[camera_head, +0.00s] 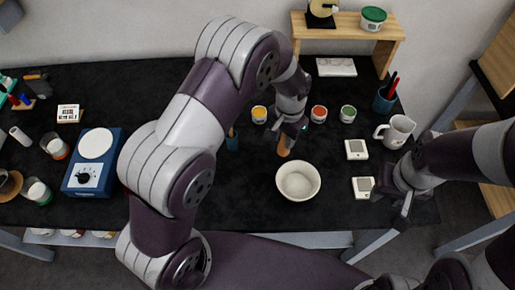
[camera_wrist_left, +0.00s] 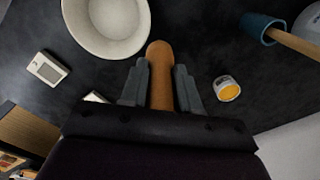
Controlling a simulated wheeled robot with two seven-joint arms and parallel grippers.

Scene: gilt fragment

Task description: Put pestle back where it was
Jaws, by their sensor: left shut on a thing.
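The pestle (camera_head: 284,146) is a brown wooden rod with a rounded end. It also shows in the left wrist view (camera_wrist_left: 160,60). My left gripper (camera_head: 292,129) is shut on it, with one finger (camera_wrist_left: 160,82) on each side. The rounded end points down beside the white bowl (camera_head: 284,194), outside its rim. I cannot tell whether the pestle touches the table. My right gripper (camera_head: 397,198) is open and empty at the table's right side.
Small paint pots (camera_head: 319,114) stand behind the bowl. A blue cup (camera_wrist_left: 262,28) with a wooden handle is partly hidden by my left arm in the head view. Two white square devices (camera_head: 356,149) and a white jug (camera_head: 397,132) are right. A blue hotplate (camera_head: 83,180) stands left.

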